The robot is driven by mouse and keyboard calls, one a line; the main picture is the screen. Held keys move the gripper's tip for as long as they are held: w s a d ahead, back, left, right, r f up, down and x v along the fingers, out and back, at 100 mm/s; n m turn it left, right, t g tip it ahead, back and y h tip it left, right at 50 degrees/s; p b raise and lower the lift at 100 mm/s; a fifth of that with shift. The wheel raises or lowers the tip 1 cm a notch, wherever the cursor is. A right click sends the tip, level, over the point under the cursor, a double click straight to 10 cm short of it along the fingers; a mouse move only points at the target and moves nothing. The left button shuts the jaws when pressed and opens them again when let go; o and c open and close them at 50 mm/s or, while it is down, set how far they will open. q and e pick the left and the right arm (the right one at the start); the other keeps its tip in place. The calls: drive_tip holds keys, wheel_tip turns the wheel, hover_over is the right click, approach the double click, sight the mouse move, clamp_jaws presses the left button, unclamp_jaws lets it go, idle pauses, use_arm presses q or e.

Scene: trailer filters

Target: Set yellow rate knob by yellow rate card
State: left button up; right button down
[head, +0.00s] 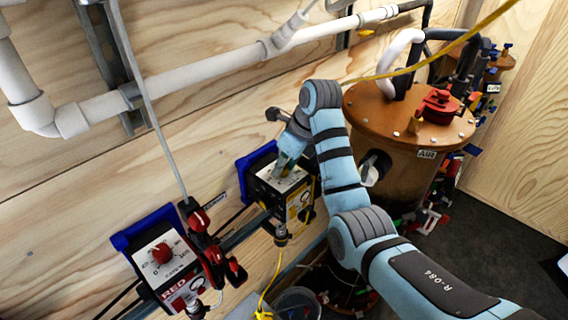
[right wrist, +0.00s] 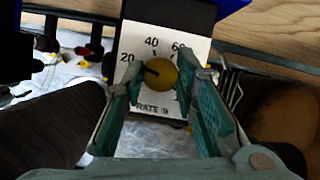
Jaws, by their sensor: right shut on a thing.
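The yellow rate knob (right wrist: 160,73) sits on a white dial plate (right wrist: 130,42) marked 20, 40 and 60. A dark mark on the knob points to its left, near the 20. My right gripper (right wrist: 163,84) has one finger on each side of the knob and is shut on it. In the head view my right gripper (head: 287,162) reaches down onto the top of the yellow-fronted box (head: 292,205) and hides the knob. Lettering reading "RATE" shows below the knob, partly hidden. I cannot make out a yellow rate card. My left gripper is not in view.
A red-labelled box (head: 170,275) with a red knob (head: 161,253) stands at the lower left, beside a red and black valve fitting (head: 213,245). A brown tank (head: 400,130) labelled AIR stands right of my arm. White pipes run along the plywood wall.

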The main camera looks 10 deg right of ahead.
drive_tip(key=c, duration=1.4)
unclamp_jaws()
drive_tip(key=shift+o, duration=0.5)
drive_tip(key=shift+w, duration=0.1)
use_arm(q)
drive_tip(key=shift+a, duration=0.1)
